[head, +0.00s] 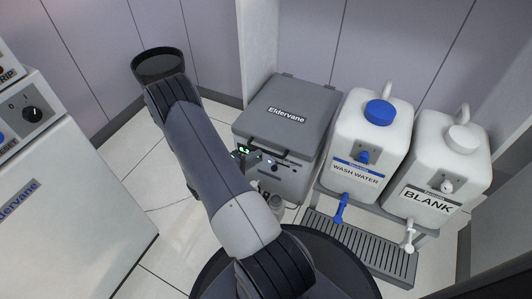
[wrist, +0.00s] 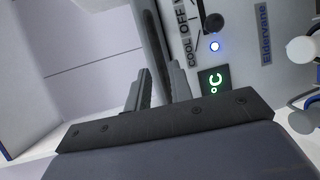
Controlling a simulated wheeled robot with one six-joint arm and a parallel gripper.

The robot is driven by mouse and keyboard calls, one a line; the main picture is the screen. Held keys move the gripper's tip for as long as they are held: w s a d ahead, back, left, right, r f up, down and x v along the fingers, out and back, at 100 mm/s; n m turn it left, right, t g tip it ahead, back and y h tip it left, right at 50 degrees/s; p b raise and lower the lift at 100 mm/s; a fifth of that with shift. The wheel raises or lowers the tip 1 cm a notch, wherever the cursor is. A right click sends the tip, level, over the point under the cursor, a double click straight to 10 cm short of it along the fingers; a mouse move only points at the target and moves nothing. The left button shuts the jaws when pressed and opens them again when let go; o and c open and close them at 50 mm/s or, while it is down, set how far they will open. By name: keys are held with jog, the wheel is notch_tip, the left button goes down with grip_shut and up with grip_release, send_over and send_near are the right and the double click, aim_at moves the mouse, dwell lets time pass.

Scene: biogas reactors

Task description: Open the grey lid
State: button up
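The grey lid (head: 292,107) tops the grey Eldervane unit (head: 292,180) in the head view and looks shut, flat on the body, with hinges at the back edge. The unit's front panel (wrist: 205,45) shows turned sideways in the wrist view, with a blue light and a green display. A grey edge (wrist: 150,35) beside that panel seems to be the lid's front edge.
A wash water jug (head: 372,135) with a blue cap and a blank jug (head: 440,165) stand right of the unit, above a slotted drain tray (head: 360,248). A white cabinet (head: 70,200) stands at the left. Tiled floor (head: 150,185) is clear between.

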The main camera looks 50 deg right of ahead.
aim_at(267, 151)
jog(key=b+x, duration=0.1)
jog(key=x, duration=0.4)
jog(key=shift+d, duration=0.4)
grip_shut()
